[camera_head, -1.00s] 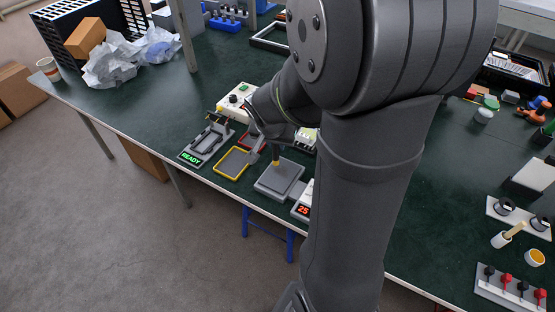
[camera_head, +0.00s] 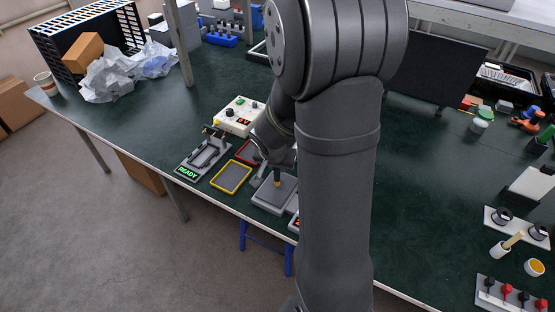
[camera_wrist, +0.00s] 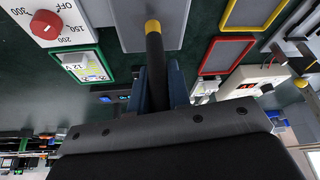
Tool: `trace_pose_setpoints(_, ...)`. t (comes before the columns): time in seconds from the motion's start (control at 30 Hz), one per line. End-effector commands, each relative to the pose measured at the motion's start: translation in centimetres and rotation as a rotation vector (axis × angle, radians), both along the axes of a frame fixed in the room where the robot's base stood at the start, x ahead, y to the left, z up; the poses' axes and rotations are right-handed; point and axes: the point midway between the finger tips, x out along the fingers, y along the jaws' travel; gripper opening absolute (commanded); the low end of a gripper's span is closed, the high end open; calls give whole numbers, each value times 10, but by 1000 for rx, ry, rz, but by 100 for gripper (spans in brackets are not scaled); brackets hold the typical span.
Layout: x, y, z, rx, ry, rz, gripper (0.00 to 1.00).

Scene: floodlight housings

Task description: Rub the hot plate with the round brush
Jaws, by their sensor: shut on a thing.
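The round brush (camera_wrist: 153,55) has a dark handle with a yellow band near its end. My gripper (camera_wrist: 157,88) is shut on its handle, with blue fingers on either side. The brush points at the grey top of the hot plate (camera_head: 268,198), and its yellow band shows over the plate in the head view. I cannot tell whether the bristles touch the plate. In the wrist view the plate (camera_wrist: 118,18) lies at the top, and a red dial (camera_wrist: 45,24) marked OFF, 150, 200 and 300 is at the upper left.
A yellow-rimmed tray (camera_head: 231,178) and a holder with a green READY display (camera_head: 188,173) stand left of the plate. A red-rimmed tray (camera_wrist: 226,55) and a white control box (camera_head: 240,116) are close by.

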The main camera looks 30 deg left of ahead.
Motion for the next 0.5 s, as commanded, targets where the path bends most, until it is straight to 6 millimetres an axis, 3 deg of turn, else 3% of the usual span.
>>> trace_pose_setpoints(0.13, -1, 0, -17, -2, 2, 1, 0)
trace_pose_setpoints(0.5, 35, 0, -19, -1, 0, -3, 0)
